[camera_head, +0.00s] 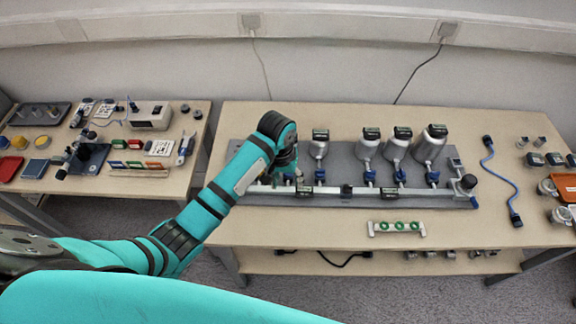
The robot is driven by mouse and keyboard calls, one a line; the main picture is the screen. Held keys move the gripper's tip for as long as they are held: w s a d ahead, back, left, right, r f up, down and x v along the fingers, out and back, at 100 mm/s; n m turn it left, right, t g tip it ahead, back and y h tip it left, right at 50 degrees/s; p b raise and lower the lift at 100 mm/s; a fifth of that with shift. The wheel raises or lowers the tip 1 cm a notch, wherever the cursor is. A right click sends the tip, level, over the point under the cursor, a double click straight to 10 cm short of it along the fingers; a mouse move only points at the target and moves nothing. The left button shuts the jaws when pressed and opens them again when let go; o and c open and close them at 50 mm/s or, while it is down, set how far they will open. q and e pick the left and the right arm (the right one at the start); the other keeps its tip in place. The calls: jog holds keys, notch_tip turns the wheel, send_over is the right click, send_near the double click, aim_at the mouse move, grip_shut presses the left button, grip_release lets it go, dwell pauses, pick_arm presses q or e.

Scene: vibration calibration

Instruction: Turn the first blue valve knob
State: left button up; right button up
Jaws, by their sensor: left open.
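A row of blue valve knobs sits on a grey manifold board (345,150) on the right table. Visible knobs are the one beneath the leftmost visible metal vessel (320,171) and others to its right (370,177), (400,176), (433,178). My left gripper (291,176) is open at the left end of the board, above the pipe, left of these knobs. The arm and gripper cover that end, so the knob there is mostly hidden and I cannot tell whether the fingers touch it. My right gripper is out of view.
Metal vessels (367,147) stand behind the knobs. A holder with green rings (396,227) lies in front of the board, and a blue cable (498,175) lies to its right. The left table (190,150) carries trays and tools. The right table's front strip is mostly clear.

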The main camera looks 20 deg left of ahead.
pick_arm(q)
jog(key=w+a+r+n, duration=0.2)
jog(key=w+r, duration=0.6)
jog(key=r, duration=0.3)
jog(key=shift+g+y, duration=0.4)
notch_tip(320, 180, down, 17)
jog(key=shift+w+a+f+p, duration=0.1)
jog(key=shift+f+p, duration=0.1)
jog(key=shift+p, duration=0.1)
grip_shut()
